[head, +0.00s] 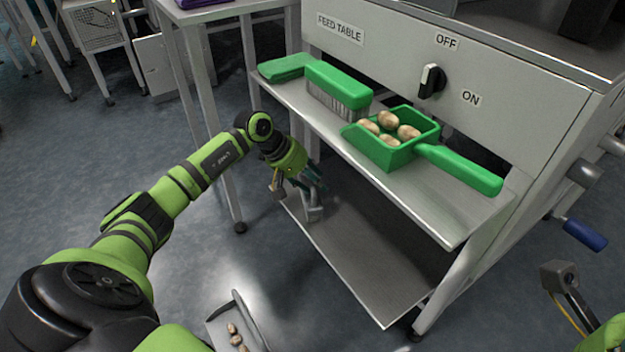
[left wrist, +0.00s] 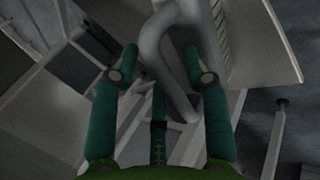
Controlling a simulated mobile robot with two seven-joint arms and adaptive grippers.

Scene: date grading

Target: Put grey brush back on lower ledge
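My left gripper (head: 312,186) is low at the left end of the lower ledge (head: 385,318), below the upper shelf. Its green fingers bend inward around a bent grey handle, which I take to be the grey brush (head: 314,212). In the left wrist view, this grey handle (left wrist: 172,55) curves between the fingers, with a pale ribbed part beside it. The gripper looks shut on it, though the contact is partly hidden. The brush is by the ledge's left edge; whether it touches the ledge is unclear. My right gripper (head: 560,277) is only partly in view at the lower right.
The upper shelf (head: 290,92) holds a green brush (head: 337,82) and a green scoop (head: 385,150) with several dates. A grey dustpan (head: 262,340) with dates is at the bottom. A table leg (head: 232,190) stands left of the gripper. The lower ledge's visible surface is bare.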

